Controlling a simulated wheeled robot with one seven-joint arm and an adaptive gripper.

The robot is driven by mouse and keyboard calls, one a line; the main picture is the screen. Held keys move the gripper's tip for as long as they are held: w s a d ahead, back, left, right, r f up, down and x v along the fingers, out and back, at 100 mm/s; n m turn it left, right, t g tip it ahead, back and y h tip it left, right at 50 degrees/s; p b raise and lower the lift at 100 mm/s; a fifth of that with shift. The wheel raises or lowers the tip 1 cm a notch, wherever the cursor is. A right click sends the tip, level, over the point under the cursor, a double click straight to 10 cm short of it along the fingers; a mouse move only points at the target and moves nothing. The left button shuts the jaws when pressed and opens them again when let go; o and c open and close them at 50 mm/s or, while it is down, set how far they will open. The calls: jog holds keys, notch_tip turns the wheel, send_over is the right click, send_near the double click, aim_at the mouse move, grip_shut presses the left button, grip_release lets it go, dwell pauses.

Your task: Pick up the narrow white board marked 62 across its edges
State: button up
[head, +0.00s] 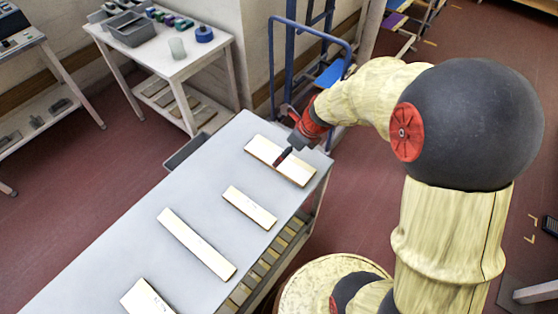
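Several white boards with wooden edges lie flat and apart on the grey table (110,255). The far board (298,174) is at the table's far end. A short board (250,207) lies in front of it, a long narrow board (196,243) lies further left, and another board (143,300) is cut off by the bottom edge. Marks on them are too small to read, so I cannot tell which is 62. My gripper (282,157) is over the middle of the far board, its dark fingertips at or just above it. Its opening is too small to make out.
A white side table (215,45) with a grey bin (132,30) and small items stands behind. A blue trolley (330,75) stands beyond the table's far end. Wood pieces lie on a shelf under the grey table. Bare table lies between the boards.

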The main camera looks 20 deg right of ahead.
jog(key=x, duration=0.1)
jog(key=b+x, duration=0.1)
jog(key=x, duration=0.1)
jog(key=b+x, duration=0.1)
jog(key=x, duration=0.1)
jog(key=shift+a, duration=0.35)
jog(key=shift+r, duration=0.15)
jog(key=shift+c, duration=0.2)
jog(key=c, duration=1.3)
